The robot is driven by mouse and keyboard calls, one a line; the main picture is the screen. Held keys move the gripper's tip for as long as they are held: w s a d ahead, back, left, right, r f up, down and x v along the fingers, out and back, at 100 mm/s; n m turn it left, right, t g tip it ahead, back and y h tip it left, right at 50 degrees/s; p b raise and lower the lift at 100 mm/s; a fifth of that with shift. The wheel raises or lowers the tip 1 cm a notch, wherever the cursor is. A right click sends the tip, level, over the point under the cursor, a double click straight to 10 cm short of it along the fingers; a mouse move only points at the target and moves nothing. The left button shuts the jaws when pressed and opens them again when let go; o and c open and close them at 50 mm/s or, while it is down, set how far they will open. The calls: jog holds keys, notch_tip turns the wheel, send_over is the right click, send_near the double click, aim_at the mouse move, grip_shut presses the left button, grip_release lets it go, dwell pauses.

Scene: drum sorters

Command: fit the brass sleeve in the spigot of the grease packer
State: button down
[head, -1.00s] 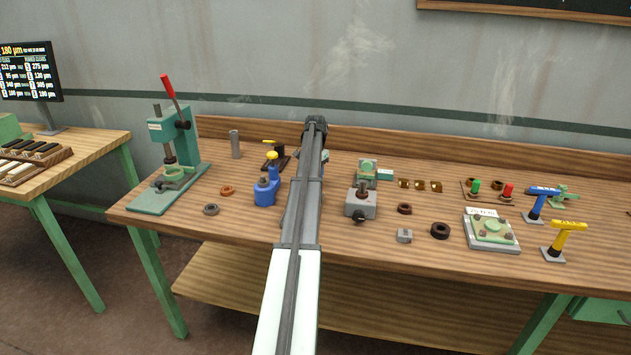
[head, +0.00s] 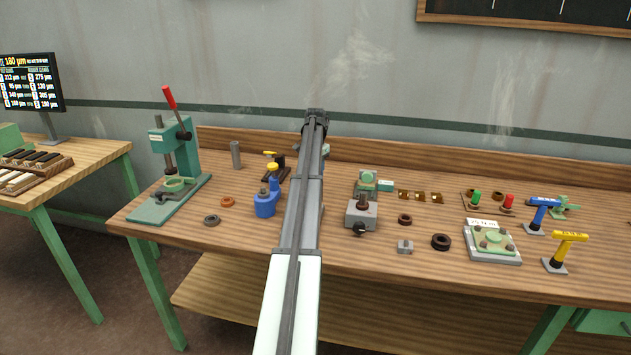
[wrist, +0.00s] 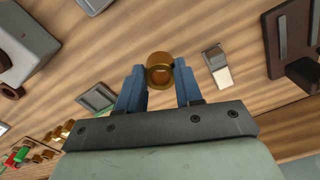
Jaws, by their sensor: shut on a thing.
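The brass sleeve (wrist: 160,71) is a short golden ring. In the wrist view it sits between the two blue fingertips of my gripper (wrist: 160,84), which is shut on it, with its open bore facing the camera. The sleeve is held above the wooden bench. In the head view my gripper (head: 316,118) is near the back of the bench, and my own arm hides the fingertips and the sleeve. The grease packer is not labelled; a blue pot with a yellow knob (head: 265,203) left of my arm may be it, but I cannot tell. No spigot is clearly visible.
A green press (head: 174,150) with a red lever stands at the left. A grey block with a dark knob (head: 361,215) and a row of brass pieces (head: 419,196) lie right of my arm. A blue T-handle (head: 541,212) and yellow T-handle (head: 568,240) stand further right.

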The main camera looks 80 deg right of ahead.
notch_tip(320, 180, up, 4)
jog(key=w+a, duration=0.2)
notch_tip(320, 180, up, 7)
send_over(262, 188)
jog(key=shift+d, duration=0.15)
jog(key=shift+f, duration=0.15)
jog(key=shift+f, duration=2.8)
jog(key=shift+f, duration=1.55)
jog(key=c, duration=0.7)
grip_release()
jog(key=shift+o, duration=0.2)
jog(key=shift+r, duration=0.1)
